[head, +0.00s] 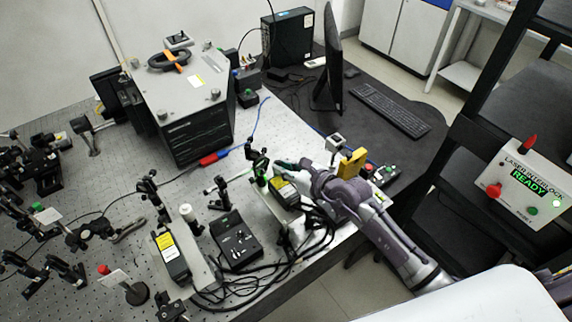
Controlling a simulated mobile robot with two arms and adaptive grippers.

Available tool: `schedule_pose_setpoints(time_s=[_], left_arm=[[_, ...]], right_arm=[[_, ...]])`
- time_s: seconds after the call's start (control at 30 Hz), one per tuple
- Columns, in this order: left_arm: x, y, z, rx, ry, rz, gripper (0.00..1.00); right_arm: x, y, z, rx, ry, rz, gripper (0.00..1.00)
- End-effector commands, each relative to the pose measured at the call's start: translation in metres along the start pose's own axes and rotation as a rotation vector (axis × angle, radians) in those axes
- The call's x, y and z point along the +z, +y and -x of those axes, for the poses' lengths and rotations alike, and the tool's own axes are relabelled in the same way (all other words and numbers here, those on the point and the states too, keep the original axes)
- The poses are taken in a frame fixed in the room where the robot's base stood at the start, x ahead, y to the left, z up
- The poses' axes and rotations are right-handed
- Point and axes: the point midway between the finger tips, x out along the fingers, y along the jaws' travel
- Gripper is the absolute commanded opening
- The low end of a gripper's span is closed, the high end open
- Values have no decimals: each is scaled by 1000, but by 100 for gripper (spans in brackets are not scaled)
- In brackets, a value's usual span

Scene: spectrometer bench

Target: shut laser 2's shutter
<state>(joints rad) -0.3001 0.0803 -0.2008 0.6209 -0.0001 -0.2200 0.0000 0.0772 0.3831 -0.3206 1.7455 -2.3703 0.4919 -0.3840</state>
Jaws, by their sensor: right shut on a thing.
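Two laser heads with yellow labels are near the table's front edge: a left one (172,254) and a right one (284,191). I cannot read which is laser 2. My right gripper (280,168) reaches in from the right over the front end of the right laser. It is shut on a small part there, apparently its shutter, which the fingers hide; I cannot tell the shutter's position. A black post mount (257,163) with a green-marked part stands just left of the fingertips. My left gripper is not in view.
A black controller box (235,241) and loose cables (290,262) lie between the lasers. A large grey instrument (192,105) stands behind. A yellow block (352,162) is beside my right arm. The laser interlock panel (527,183) reads READY. Optics crowd the left.

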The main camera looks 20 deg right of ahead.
Motion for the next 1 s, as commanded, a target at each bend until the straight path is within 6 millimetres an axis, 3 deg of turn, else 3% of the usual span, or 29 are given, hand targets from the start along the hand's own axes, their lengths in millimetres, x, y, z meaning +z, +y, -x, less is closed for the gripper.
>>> schedule_pose_setpoints(time_s=[0.57, 0.6, 0.73, 1.0], left_arm=[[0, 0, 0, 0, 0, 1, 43], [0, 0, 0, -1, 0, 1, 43], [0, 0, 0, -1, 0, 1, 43], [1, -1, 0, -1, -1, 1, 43]], right_arm=[[0, 2, 0, -10, 8, 31, 0], [0, 2, 0, -10, 8, 31, 19], [0, 2, 0, -10, 8, 31, 41], [0, 2, 0, -10, 7, 30, 41]])
